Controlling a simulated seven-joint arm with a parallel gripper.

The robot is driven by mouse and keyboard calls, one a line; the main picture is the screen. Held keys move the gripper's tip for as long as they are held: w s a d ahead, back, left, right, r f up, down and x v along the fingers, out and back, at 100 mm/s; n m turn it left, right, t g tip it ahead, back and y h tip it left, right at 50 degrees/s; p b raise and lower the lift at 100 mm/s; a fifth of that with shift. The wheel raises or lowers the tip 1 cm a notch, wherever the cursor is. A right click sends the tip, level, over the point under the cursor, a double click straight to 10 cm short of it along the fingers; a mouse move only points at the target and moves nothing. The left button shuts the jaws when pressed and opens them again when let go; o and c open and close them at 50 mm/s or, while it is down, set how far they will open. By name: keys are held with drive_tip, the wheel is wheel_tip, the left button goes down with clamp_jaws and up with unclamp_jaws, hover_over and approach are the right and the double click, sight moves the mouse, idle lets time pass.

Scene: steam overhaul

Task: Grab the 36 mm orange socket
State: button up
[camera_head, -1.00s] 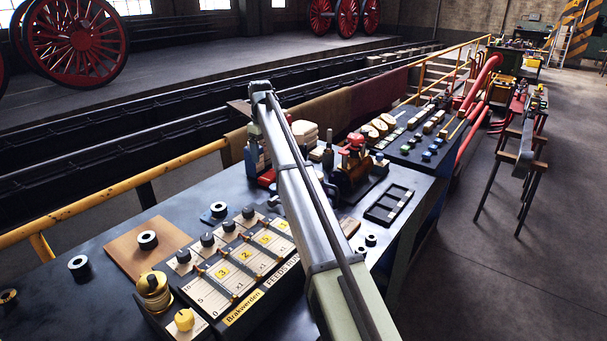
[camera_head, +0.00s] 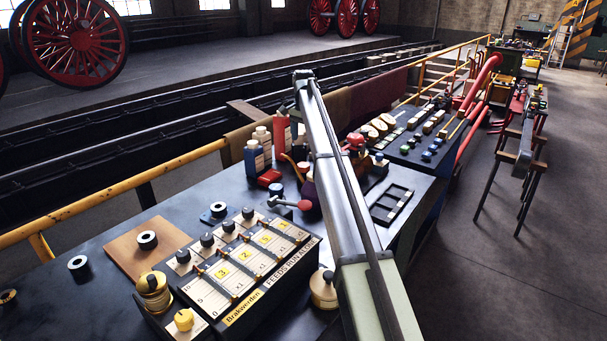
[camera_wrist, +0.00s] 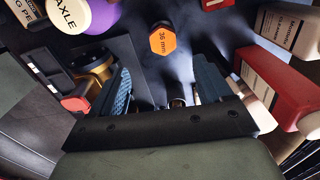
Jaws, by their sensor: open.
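The 36 mm orange socket (camera_wrist: 162,40) shows in the wrist view as a dark piece with an orange hexagonal face marked "36 mm". It stands on the dark bench top, ahead of my gripper (camera_wrist: 163,88) and close to the line midway between its fingers. My gripper is open, with its two blue ridged fingers apart and the socket outside them. A small dark cylinder shows low between the fingers; I cannot tell what it is. In the head view my arm hides the gripper, and I cannot make out the socket there.
In the wrist view a red container (camera_wrist: 272,82) stands close right of the fingers. A brass part (camera_wrist: 93,66) and a red block (camera_wrist: 75,103) lie left. A cream "AXLE" cap (camera_wrist: 72,14) is at upper left. In the head view a lever panel (camera_head: 238,262) fills the bench front.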

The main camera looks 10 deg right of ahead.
sight(303, 165)
wheel_tip(303, 165, down, 8)
drive_tip(key=m, duration=1.2)
drive_tip(key=shift+w+m, duration=0.1)
drive_tip(key=shift+m, duration=0.2)
drive_tip(key=shift+w+f, duration=0.15)
drive_tip(key=shift+f, duration=1.3)
drive_tip(key=shift+w+f, duration=0.1)
drive_tip(key=shift+f, duration=1.3)
drive_tip(key=shift+c, duration=0.4)
drive_tip(key=c, duration=1.3)
